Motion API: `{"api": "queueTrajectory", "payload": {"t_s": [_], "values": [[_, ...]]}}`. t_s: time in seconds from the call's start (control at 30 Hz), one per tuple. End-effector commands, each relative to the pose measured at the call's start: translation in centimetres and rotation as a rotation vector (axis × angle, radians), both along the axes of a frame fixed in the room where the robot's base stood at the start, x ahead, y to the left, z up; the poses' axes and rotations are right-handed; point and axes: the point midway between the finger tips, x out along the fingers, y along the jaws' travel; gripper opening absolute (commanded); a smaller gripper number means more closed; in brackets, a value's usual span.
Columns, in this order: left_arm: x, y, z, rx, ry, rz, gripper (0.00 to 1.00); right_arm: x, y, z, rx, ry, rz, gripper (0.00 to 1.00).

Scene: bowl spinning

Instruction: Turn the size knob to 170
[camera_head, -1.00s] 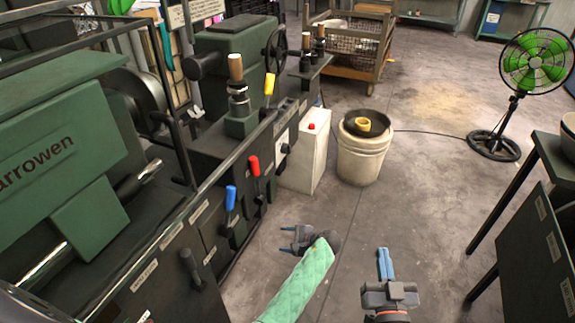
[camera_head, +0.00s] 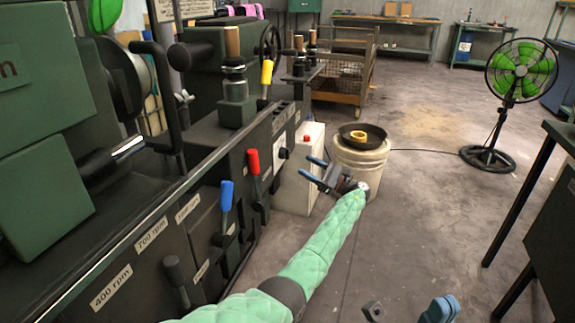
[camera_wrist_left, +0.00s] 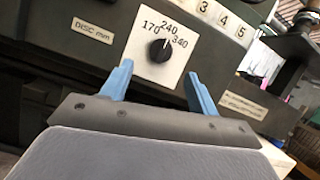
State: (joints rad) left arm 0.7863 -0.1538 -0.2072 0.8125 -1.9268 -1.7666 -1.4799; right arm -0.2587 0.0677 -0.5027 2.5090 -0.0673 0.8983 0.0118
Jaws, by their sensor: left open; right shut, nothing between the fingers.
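The size knob (camera_wrist_left: 158,50) is a small black dial on a white plate marked 170, 240 and 340, beside a "DISC mm" label. Its white pointer line appears to face 240. In the head view the knob (camera_head: 283,153) shows as a small dark spot on the machine's side. My left gripper (camera_head: 309,168) is open and empty, with blue fingers aimed at the knob and apart from it. In the wrist view the fingers (camera_wrist_left: 158,80) stand either side, below the plate. My right gripper (camera_head: 440,309) is shut, partly cut off at the bottom edge.
Red (camera_head: 253,161) and blue (camera_head: 227,195) levers stick out from the machine front near my left arm. A white box (camera_head: 300,185) and a bucket (camera_head: 360,170) stand close to the left gripper. Floor is clear at centre right.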

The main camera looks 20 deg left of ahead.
Motion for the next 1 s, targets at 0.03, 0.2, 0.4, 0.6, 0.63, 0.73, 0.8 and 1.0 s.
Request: {"api": "queueTrajectory", "payload": {"t_s": [0.03, 0.2, 0.4, 0.6, 0.63, 0.73, 0.8, 1.0], "values": [[0.1, 0.1, 0.2, 0.005, 0.001, 0.003, 0.6, -0.1, 0.0, -0.1, 0.002, -0.007, 0.001, 0.0], [0.1, 1.7, 0.9, 0.006, 0.0, 0.004, 0.6, -0.2, 0.0, -0.4, 0.0, -0.008, -0.001, 0.0], [0.2, 4.4, 1.9, 0.006, -0.001, 0.004, 0.6, -0.1, 0.1, -0.9, -0.009, -0.005, -0.003, 0.0], [0.3, 6.4, 2.8, 0.005, 0.001, 0.004, 0.6, -0.1, 0.2, -1.3, -0.017, -0.002, -0.006, 0.0], [0.3, 6.6, 2.9, 0.005, 0.001, 0.004, 0.6, -0.1, 0.2, -1.3, -0.017, -0.002, -0.006, 0.0], [0.3, 7.0, 3.0, 0.006, 0.001, 0.003, 0.6, -0.1, 0.3, -1.4, -0.019, -0.001, -0.007, 0.0], [0.3, 7.1, 3.1, 0.006, 0.001, 0.002, 0.6, -0.1, 0.3, -1.4, -0.02, -0.001, -0.007, 0.0], [0.3, 7.1, 3.1, 0.006, 0.001, 0.002, 0.6, -0.1, 0.3, -1.4, -0.019, 0.0, -0.008, 0.0]]}}
